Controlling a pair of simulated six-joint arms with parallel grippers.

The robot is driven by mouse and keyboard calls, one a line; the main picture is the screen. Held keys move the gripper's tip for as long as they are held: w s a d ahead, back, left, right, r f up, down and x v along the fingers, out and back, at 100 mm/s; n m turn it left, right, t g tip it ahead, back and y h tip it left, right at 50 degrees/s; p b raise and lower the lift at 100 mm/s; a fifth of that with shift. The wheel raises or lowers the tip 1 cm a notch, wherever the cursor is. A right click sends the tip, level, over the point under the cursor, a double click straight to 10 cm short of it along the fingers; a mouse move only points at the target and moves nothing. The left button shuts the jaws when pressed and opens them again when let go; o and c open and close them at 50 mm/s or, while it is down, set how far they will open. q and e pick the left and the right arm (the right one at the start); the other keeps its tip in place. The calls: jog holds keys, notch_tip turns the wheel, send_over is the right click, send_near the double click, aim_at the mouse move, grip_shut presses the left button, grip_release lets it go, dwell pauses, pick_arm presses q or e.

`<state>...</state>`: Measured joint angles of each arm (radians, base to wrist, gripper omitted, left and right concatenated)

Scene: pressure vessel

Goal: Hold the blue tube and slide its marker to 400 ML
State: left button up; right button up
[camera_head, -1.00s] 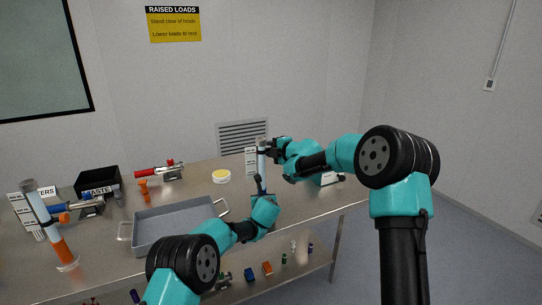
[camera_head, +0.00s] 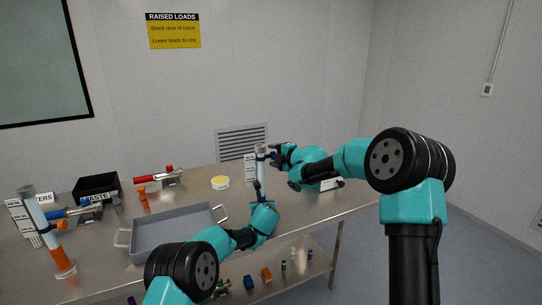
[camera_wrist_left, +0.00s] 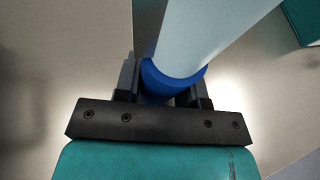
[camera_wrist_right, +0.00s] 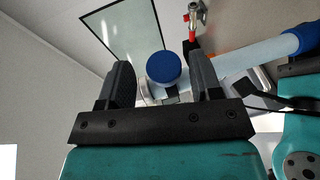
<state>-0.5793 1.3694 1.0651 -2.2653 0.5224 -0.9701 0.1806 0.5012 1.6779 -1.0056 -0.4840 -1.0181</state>
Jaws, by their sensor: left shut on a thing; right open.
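The blue tube (camera_head: 261,163) stands roughly upright on the bench, beside a white scale card (camera_head: 250,170) whose print is too small to read. My left gripper (camera_head: 258,188) is low on the tube. In the left wrist view, its fingers (camera_wrist_left: 165,88) are shut on the tube's dark blue collar (camera_wrist_left: 172,82). My right gripper (camera_head: 272,156) is open beside the tube's upper part. In the right wrist view, a round blue knob (camera_wrist_right: 164,67), seemingly the marker, lies between the open fingers (camera_wrist_right: 160,78). The tube (camera_wrist_right: 235,63) runs behind them to a blue end.
A grey tray (camera_head: 175,232) lies left of my left arm. The bench right of the tube is mostly clear.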

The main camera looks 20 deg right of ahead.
jog(key=v, duration=0.9)
jog(key=shift+s, duration=0.2)
jog(key=shift+d, duration=0.1)
pick_arm(q)
jog(key=o, duration=1.1)
jog(key=shift+v, duration=6)
